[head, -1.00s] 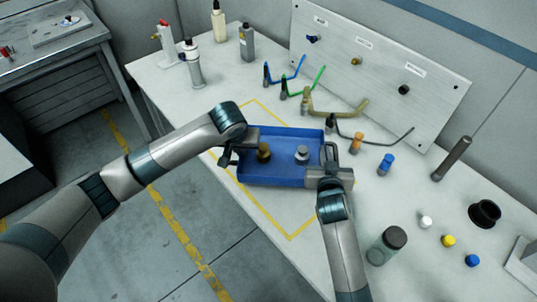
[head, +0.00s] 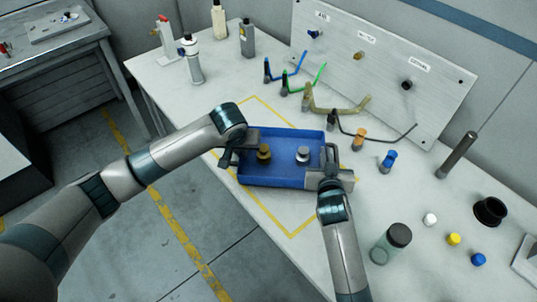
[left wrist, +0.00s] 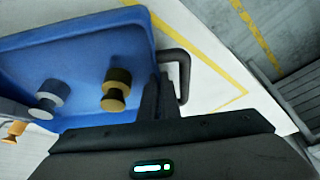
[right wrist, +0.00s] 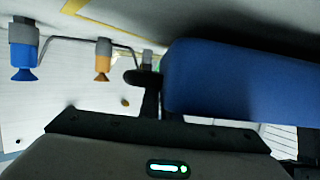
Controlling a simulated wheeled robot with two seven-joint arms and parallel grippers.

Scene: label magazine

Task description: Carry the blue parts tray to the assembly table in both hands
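The blue parts tray (head: 280,175) is inside the yellow outline (head: 262,212) of the white table (head: 400,268) in the head view. It looks level; I cannot tell whether its base touches the table. A brass part (head: 264,152) and a silver part (head: 303,154) stand in it. My left gripper (head: 230,152) is shut at the tray's left end, beside a black loop handle (left wrist: 184,78). My right gripper (head: 331,170) is shut at the right end. The tray wall (right wrist: 235,85) fills much of the right wrist view. The exact finger contacts are partly hidden.
A white panel (head: 385,55) with labelled knobs stands behind. Bent coloured tools (head: 318,78), an orange peg (head: 358,140) and a blue peg (head: 388,160) are close by. A dark-capped jar (head: 391,243) and small caps lie right. Bottles (head: 247,38) stand back left.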

